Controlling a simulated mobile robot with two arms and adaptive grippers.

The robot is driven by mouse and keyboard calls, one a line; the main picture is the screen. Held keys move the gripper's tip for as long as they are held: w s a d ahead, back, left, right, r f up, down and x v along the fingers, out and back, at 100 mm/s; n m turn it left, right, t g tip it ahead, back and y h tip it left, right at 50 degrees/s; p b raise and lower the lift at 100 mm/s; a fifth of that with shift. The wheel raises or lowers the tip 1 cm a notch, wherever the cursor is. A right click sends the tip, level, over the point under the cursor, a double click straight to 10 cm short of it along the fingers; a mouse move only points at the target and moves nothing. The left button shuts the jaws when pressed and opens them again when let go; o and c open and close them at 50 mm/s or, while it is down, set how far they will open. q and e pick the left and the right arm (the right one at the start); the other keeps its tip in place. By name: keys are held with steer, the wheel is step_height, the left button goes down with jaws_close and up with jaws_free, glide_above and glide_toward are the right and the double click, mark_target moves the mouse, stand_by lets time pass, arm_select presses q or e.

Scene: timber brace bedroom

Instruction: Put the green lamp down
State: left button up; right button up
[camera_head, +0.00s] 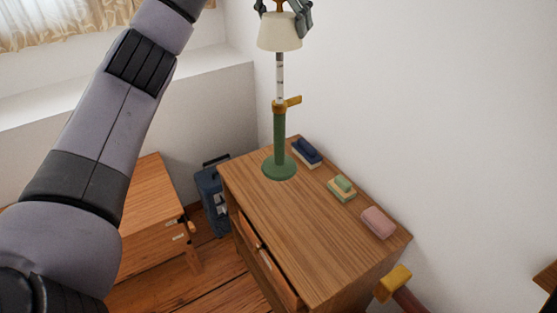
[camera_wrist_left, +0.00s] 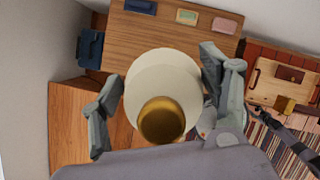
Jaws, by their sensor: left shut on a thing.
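The green lamp (camera_head: 279,140) is upright, with a green round base and stem, a white upper pole and a cream shade (camera_head: 279,32). My left gripper (camera_head: 283,10) is at the top edge of the head view, shut on the lamp's top. In the left wrist view the shade (camera_wrist_left: 165,72) and its gold top knob (camera_wrist_left: 162,120) lie between the fingers. The lamp's base appears at the back left of the wooden dresser top (camera_head: 290,225); I cannot tell whether it touches the wood. My right gripper is not in view.
Along the dresser's wall side are a dark blue item (camera_head: 307,151), a green item (camera_head: 342,189) and a pink block (camera_head: 378,222). The dresser's front half is clear. A blue case (camera_head: 212,195) stands on the floor beside a lower wooden cabinet (camera_head: 150,215).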

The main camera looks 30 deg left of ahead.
mark_target(280, 100)
arm_select(q)
steer(key=f, duration=0.5)
steer(key=f+p, duration=0.1)
steer(key=f, duration=1)
steer(key=shift+a, duration=0.3)
step_height(280, 100, down, 4)
steer(key=shift+r+p, duration=0.2)
steer(key=shift+p, duration=0.35)
steer(key=shift+f, duration=0.15)
steer(key=shift+f, duration=0.15)
steer(key=o, duration=1.9)
steer(key=shift+o, duration=0.2)
